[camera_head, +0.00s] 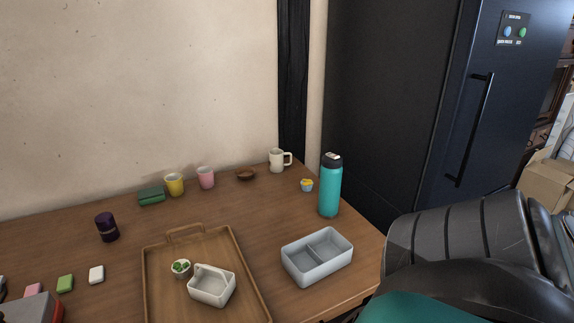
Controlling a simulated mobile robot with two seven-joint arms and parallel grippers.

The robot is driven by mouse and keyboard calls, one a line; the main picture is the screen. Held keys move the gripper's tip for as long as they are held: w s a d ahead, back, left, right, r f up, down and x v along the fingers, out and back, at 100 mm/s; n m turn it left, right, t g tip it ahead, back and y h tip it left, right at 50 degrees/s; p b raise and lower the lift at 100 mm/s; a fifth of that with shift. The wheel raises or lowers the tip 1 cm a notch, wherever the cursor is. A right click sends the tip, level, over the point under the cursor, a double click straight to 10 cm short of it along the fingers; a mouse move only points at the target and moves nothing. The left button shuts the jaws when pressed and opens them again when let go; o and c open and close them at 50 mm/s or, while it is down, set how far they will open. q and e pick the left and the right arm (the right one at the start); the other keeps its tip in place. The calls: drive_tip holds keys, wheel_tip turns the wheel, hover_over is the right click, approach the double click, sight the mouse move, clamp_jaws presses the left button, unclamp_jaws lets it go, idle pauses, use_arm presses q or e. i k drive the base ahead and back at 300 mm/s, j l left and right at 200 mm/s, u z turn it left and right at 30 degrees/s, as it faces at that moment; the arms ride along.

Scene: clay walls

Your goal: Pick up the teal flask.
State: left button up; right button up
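The teal flask (329,188) stands upright near the right back edge of the wooden table (345,264). It has a black lid with a lighter patch on top. One of my arms fills the lower right of the head view, close to the camera, and its gripper is out of the picture. My other gripper is out of view too. Nothing touches the flask.
A grey divided box (300,277) sits in front of the flask. A yellow-topped cup (307,186) and a white mug (277,162) stand to its left. A wooden tray (157,292) holds a white container (211,293). A dark fridge (400,100) rises behind.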

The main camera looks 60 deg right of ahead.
sight(331, 170)
drive_tip(key=z, duration=2.15)
drive_tip(key=i+l+u, duration=0.2)
drive_tip(key=l+u, duration=0.25)
drive_tip(key=l, duration=0.15)
drive_tip(key=i+l+u, duration=0.2)
drive_tip(key=l, duration=0.15)
drive_tip(key=k, duration=0.1)
